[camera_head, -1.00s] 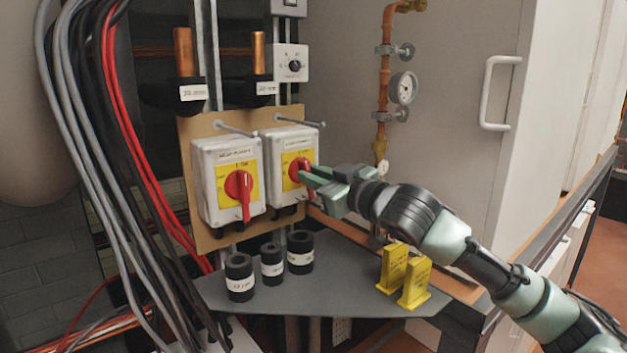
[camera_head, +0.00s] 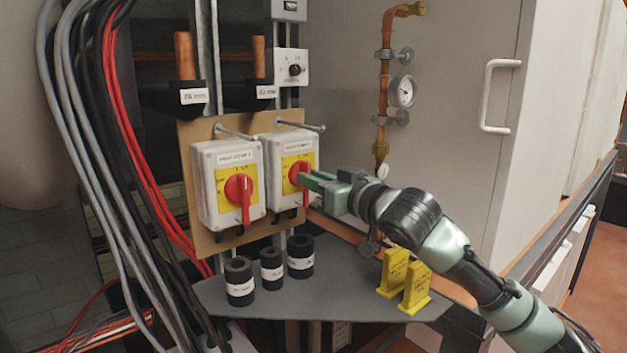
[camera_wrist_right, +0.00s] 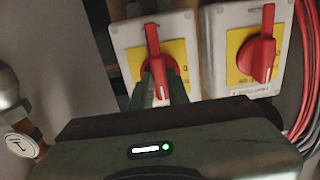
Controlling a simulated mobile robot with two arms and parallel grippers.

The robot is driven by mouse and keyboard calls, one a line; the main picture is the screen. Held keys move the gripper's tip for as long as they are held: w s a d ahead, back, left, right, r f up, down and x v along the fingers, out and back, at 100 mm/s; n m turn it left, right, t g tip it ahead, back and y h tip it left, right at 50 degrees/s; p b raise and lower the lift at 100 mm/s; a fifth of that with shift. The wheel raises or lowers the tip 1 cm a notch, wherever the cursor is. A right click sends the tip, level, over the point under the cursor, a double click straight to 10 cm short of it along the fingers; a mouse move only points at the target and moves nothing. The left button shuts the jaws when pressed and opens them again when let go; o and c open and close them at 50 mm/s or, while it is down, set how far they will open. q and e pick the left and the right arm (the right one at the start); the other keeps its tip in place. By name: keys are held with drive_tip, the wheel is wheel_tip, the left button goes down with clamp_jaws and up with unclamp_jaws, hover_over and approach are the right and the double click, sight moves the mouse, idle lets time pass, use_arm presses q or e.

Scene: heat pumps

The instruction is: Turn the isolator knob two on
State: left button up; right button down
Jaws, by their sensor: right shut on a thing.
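The right isolator box (camera_head: 282,195) is white with a yellow plate and a red knob (camera_head: 300,172); I take it as isolator two, its label being too small to read surely. My right gripper (camera_head: 308,181) is shut on this red knob, coming from the right. In the right wrist view, the same knob (camera_wrist_right: 153,42) stands between the fingers (camera_wrist_right: 158,82), its handle lengthwise, much like the other knob's. The fingers hide part of it. The left isolator box (camera_head: 209,208) has a red knob (camera_head: 240,190) with its handle pointing down. My left gripper is not in view.
A grey shelf (camera_head: 330,285) below carries several black cylinders (camera_head: 270,264) and yellow blocks (camera_head: 405,278). Two metal rods (camera_head: 300,124) stick out above the boxes. Cables (camera_head: 90,150) hang at the left. A copper pipe with a gauge (camera_head: 401,92) is behind my right arm.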

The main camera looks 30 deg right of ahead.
drive_tip(key=c, duration=1.4)
unclamp_jaws()
drive_tip(key=shift+f, duration=0.1)
drive_tip(key=shift+o, duration=0.2)
drive_tip(key=s+b, duration=0.5)
drive_tip(key=s, duration=0.2)
drive_tip(key=shift+s+d+b, duration=0.3)
drive_tip(key=shift+s+b, duration=0.05)
drive_tip(key=shift+s, duration=0.05)
